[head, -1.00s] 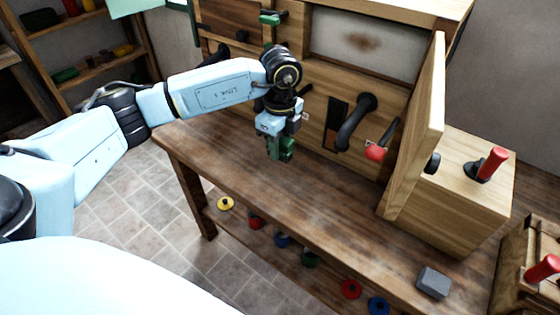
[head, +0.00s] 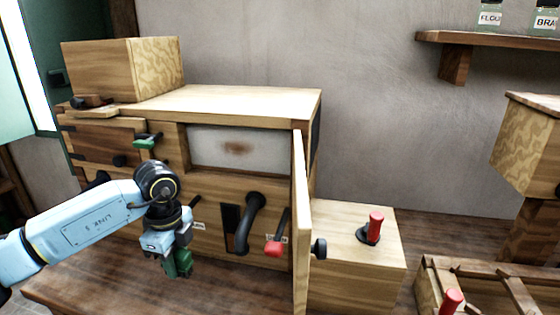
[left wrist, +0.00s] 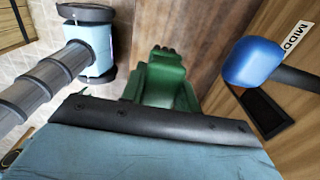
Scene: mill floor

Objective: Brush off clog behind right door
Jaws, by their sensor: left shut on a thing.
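The wooden mill cabinet (head: 225,103) has its right door (head: 299,225) swung open towards me. In the opening a pale panel (head: 205,140) shows, with a brown smudge, seemingly the clog (head: 238,148), near its middle. My left gripper (head: 172,252) is low in front of the cabinet, left of and below the panel and apart from it. It is shut on a green block-like thing, seemingly the brush (head: 180,263). In the left wrist view this brush (left wrist: 162,82) has dark tufts at its far end. The fingers are largely hidden. My right gripper is not in view.
A black curved handle (head: 250,222) and a red-knobbed lever (head: 273,248) stick out below the panel. The left door (head: 105,145) is shut, with a green latch (head: 147,141). A blue knob (left wrist: 254,62) is close right of the brush. A wooden box (head: 350,250) stands right.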

